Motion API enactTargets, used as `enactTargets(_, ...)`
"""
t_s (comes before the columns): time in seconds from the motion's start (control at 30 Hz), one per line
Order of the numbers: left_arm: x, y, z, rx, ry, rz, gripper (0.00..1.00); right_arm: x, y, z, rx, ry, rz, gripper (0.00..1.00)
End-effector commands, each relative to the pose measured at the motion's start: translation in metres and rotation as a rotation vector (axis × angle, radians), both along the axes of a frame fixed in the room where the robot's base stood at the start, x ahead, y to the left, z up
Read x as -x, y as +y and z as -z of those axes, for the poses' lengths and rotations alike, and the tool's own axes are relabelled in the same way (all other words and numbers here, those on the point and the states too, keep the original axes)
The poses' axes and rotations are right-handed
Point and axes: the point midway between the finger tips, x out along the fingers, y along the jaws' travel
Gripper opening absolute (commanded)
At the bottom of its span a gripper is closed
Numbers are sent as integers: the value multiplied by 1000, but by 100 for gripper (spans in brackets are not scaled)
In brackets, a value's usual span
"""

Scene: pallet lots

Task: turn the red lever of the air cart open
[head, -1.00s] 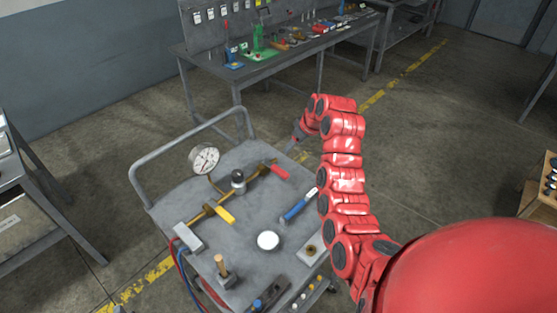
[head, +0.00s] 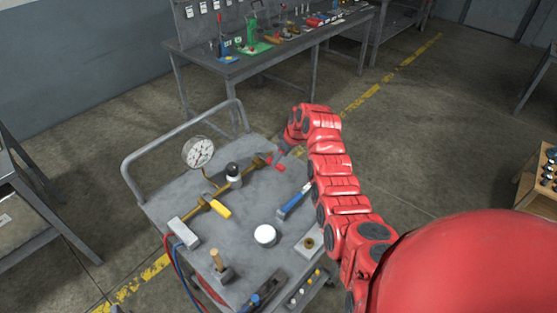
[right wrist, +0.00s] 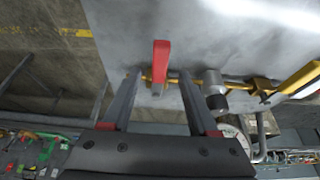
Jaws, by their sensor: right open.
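The air cart's grey top (head: 190,190) carries a brass pipe (head: 211,200) with a red lever at its far right end and a yellow lever (head: 221,209) nearer the middle. The red lever (head: 281,168) is partly covered by my right gripper (head: 283,153) in the head view. In the right wrist view the red lever (right wrist: 161,58) shows between and beyond the two open fingertips of my right gripper (right wrist: 161,76), with gaps on both sides. Whether a finger touches it I cannot tell. My left gripper is not in view.
A round gauge (head: 198,152) and a dark-topped fitting (head: 233,172) stand along the pipe. A blue-handled tool (head: 294,202), a white round lid (head: 265,235) and a wooden-handled tool (head: 217,261) lie on the cart. A workbench (head: 235,67) stands behind.

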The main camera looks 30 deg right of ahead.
Motion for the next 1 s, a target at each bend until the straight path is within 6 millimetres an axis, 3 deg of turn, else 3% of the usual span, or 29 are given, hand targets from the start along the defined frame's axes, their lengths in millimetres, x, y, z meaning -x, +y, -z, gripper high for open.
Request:
enactTargets(0.4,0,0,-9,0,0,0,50,-12,5,31,0,2,-3,60)
enactTargets(0.87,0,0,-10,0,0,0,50,-14,5,37,1,-1,0,60)
enactTargets(1.0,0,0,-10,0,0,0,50,-14,5,37,1,-2,1,38)
